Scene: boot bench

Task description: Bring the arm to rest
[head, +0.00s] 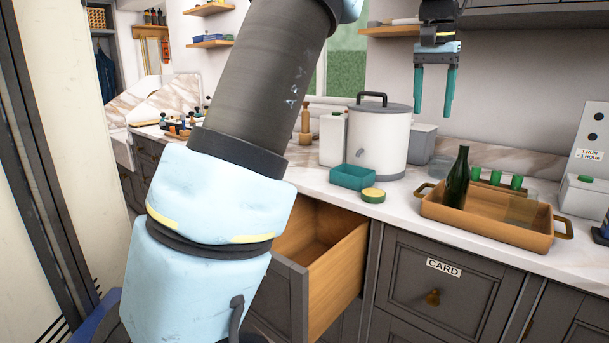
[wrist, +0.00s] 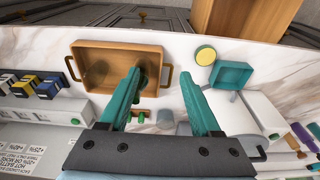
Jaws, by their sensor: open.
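My gripper (head: 433,92) hangs above the counter at the upper right of the head view, fingers pointing down. Its two teal fingers are apart with nothing between them. In the wrist view the open gripper (wrist: 165,98) looks down on the counter, over the space between a wooden tray and a teal box. My arm crosses the left half of the head view and hides part of the counter and drawers behind it.
The wooden tray (head: 479,228) holds a dark green bottle (head: 457,180). A teal box (head: 352,177), a yellow-topped round tin (head: 373,195) and a white lidded urn (head: 378,140) stand left of it. A drawer (head: 335,270) is pulled open below. The CARD drawer (head: 437,285) is shut.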

